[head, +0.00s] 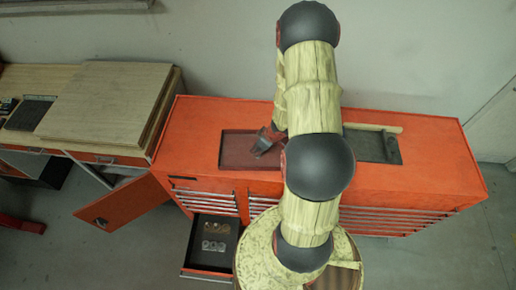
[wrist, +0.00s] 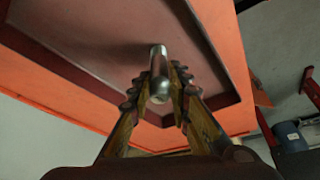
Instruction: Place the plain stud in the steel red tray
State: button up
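The plain stud (wrist: 159,75) is a smooth, shiny steel cylinder. In the wrist view it sits between the two fingers of my gripper (wrist: 160,82), which appear closed on its sides. Its far end points at the floor of the red tray (wrist: 95,35), and a dark shadow lies beside that end. I cannot tell whether the end touches the floor. In the head view my gripper (head: 266,140) is over the red tray (head: 234,152), which is set in the orange cabinet top. The stud cannot be made out there.
A dark grey tray (head: 380,147) lies on the right of the orange cabinet (head: 430,160). An open drawer (head: 211,243) below holds several small parts. A wooden workbench (head: 100,100) stands at the left, and an orange door (head: 120,210) hangs open.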

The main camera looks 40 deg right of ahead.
jog(key=o, duration=0.3)
jog(key=shift+o, duration=0.2)
jog(key=shift+r, duration=0.2)
jog(key=a+p+v, duration=0.1)
jog(key=p+v, duration=0.4)
jog(key=v, duration=0.7)
jog(key=w+d+r+h, duration=0.2)
jog(key=w+r, duration=0.1)
jog(key=r, duration=0.4)
jog(key=w+d+r+h, duration=0.1)
jog(key=w+r+h, duration=0.15)
jog(key=r, duration=0.45)
jog(key=a+r+m+t+h, duration=0.15)
jog(key=a+r, duration=0.35)
jog(key=r, duration=0.7)
jog(key=s+a+r+y, duration=0.1)
jog(key=s+a+r, duration=0.2)
jog(key=a, duration=0.4)
jog(key=s+a+r+y, duration=0.2)
jog(key=s+a+r, duration=0.2)
jog(key=s+a, duration=0.2)
jog(key=s+a+r+y, duration=0.2)
jog(key=s+a, duration=0.3)
jog(key=a, duration=0.4)
jog(key=shift+a+r, duration=0.2)
jog(key=shift+r, duration=0.45)
